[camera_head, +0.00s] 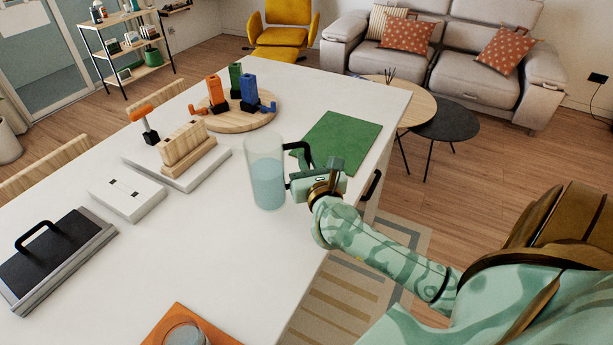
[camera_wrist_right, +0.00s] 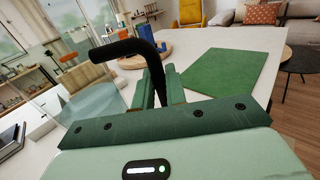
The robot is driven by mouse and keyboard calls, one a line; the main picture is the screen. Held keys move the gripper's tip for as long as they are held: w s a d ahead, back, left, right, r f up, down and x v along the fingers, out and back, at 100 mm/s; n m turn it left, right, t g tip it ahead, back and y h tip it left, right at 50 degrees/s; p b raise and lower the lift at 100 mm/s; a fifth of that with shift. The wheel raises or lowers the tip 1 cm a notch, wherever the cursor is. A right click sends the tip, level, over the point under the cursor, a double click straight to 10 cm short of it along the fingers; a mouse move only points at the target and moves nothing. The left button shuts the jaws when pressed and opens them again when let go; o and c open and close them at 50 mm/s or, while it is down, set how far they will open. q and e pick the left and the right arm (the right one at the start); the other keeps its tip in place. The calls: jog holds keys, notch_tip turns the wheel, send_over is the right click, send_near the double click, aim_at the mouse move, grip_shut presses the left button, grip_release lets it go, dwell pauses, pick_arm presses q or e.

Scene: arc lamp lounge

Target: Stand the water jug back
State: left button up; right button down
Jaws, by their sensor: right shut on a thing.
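The water jug (camera_head: 266,172) is a clear, upright cylinder with blue water in its lower part and a black handle on its right. In the head view it is over the white table, left of the green mat; I cannot tell whether its base touches the table. My right gripper (camera_head: 291,184) is shut on the jug's handle from the right. In the right wrist view, the black handle (camera_wrist_right: 128,48) rises from between the fingers (camera_wrist_right: 161,88), with the clear jug (camera_wrist_right: 92,98) to the left. My left gripper is not in view.
The green mat (camera_head: 338,142) lies bare on the white table (camera_head: 215,245). An orange mat (camera_head: 170,335) with a round vessel (camera_head: 187,335) is at the near edge. A round wooden board (camera_head: 237,122) with coloured blocks, a wooden-slotted stand (camera_head: 187,150) and a black-topped box (camera_head: 62,250) stand left.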

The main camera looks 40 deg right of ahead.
jog(key=shift+w+d+f+b, duration=0.2)
jog(key=shift+w+d+f, duration=0.1)
jog(key=shift+f, duration=0.2)
jog(key=shift+w+d+f+b, duration=0.15)
jog(key=shift+w+d+f, duration=0.15)
jog(key=shift+f, duration=0.15)
jog(key=shift+w+f+b, duration=0.15)
jog(key=shift+f+b, duration=0.55)
jog(key=shift+f, duration=1)
jog(key=shift+d, duration=0.1)
jog(key=shift+f, duration=0.15)
jog(key=c, duration=1.5)
grip_release()
jog(key=shift+o, duration=0.3)
jog(key=v, duration=1.2)
